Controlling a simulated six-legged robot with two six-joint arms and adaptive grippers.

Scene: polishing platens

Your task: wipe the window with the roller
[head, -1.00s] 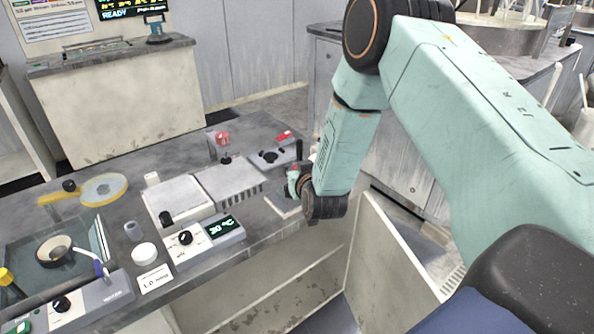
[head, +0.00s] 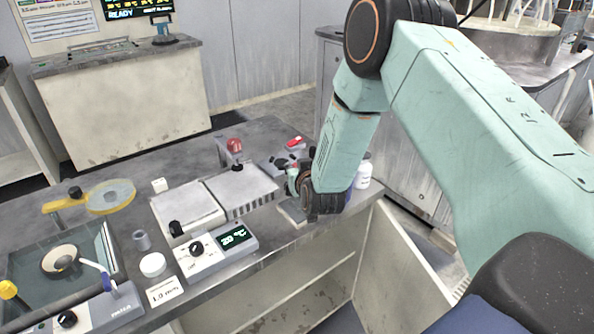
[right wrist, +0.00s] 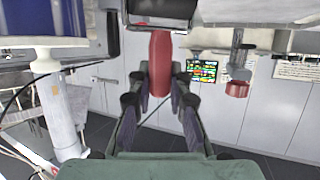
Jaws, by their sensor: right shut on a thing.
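My right gripper (head: 290,180) is at the right end of the bench, partly hidden behind its own wrist. In the right wrist view its fingers (right wrist: 160,100) are closed around a red handle-like part (right wrist: 160,62). A dark cylinder (right wrist: 160,8) shows at the far end of that part; it may be the roller's head, but its shape is cut off by the frame edge. A clear upright pane (head: 106,248) stands by the tray at the left of the bench; I cannot tell if it is the window. My left gripper is out of view.
A hotplate with a 20 °C display (head: 233,236), a white lid (head: 152,265) and a magnifier (head: 110,196) stand on the bench (head: 270,135). A red-topped post (head: 235,146) is at the back. A cabinet door (head: 395,260) hangs open below.

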